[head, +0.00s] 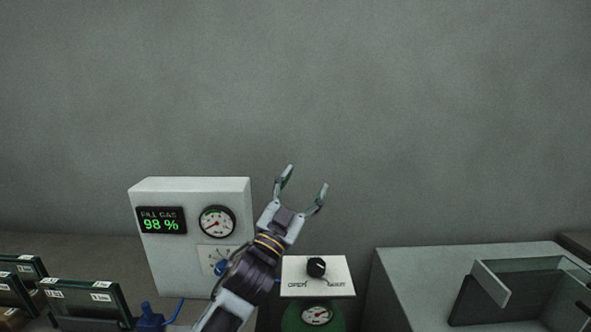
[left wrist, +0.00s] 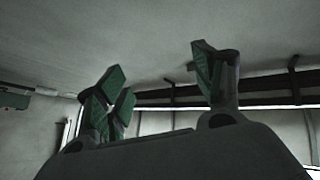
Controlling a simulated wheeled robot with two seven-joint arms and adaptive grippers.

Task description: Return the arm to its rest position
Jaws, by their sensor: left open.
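My left gripper (head: 306,187) is raised in front of the grey wall, between the white fill gas box and the white knob panel. Its two fingers are spread and nothing is between them. In the left wrist view the open fingers (left wrist: 165,90) point up towards the ceiling, with green pads and empty space between them. My left arm comes up from the bottom of the head view and covers part of the fill gas box. My right gripper does not show.
The fill gas box (head: 166,261) reads 98 % and has a round gauge. A panel with a black knob (head: 317,267) stands above a green-rimmed gauge (head: 317,315). Framed panes (head: 88,297) stand at left. A grey cabinet (head: 420,275) with glass is at right. The upper wall area is clear.

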